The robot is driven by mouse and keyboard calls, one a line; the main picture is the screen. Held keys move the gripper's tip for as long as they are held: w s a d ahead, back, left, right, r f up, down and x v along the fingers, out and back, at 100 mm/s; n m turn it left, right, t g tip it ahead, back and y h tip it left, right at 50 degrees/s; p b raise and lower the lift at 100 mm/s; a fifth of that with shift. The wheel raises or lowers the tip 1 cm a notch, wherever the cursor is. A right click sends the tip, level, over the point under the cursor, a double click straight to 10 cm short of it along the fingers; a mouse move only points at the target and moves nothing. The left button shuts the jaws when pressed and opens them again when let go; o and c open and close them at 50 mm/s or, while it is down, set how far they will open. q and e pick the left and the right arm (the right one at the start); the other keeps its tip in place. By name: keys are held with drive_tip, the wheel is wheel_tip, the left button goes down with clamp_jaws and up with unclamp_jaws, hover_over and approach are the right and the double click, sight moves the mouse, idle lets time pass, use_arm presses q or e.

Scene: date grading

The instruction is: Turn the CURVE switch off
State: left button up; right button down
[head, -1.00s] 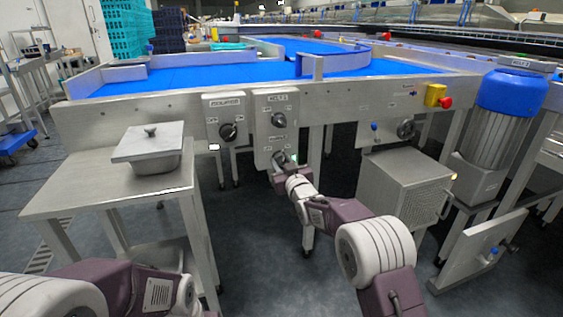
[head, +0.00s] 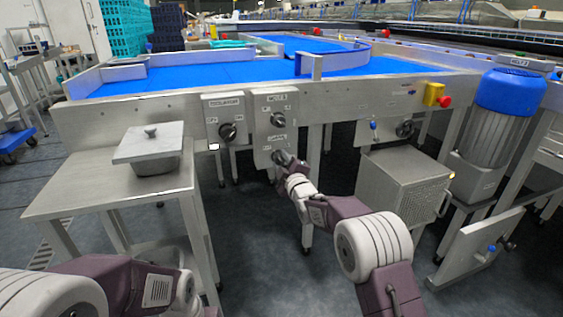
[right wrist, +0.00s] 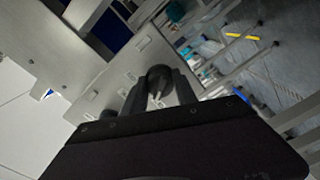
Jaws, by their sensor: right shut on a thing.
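The CURVE switch is the lower dark rotary knob on the right-hand grey switch panel (head: 265,128), under another knob (head: 278,120). My right gripper (head: 280,160) is at this lower knob and largely covers it in the head view. In the right wrist view the black knob (right wrist: 159,78) sits between the two fingers of my right gripper (right wrist: 160,92), which are shut on it. The knob's exact pointer direction is hidden. My left arm shows at the lower left, but its gripper is out of view.
A second switch panel (head: 225,105) with a knob (head: 228,132) stands just left. A steel table (head: 90,195) with a lidded metal box (head: 150,160) is further left. A red stop button (head: 445,101) and a blue-topped motor (head: 510,92) are at the right.

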drive_tip(key=shift+n, duration=1.9)
drive_tip(key=shift+f, duration=0.1)
drive_tip(key=c, duration=1)
unclamp_jaws()
drive_tip(key=shift+o, duration=0.2)
drive_tip(key=shift+s, duration=0.15)
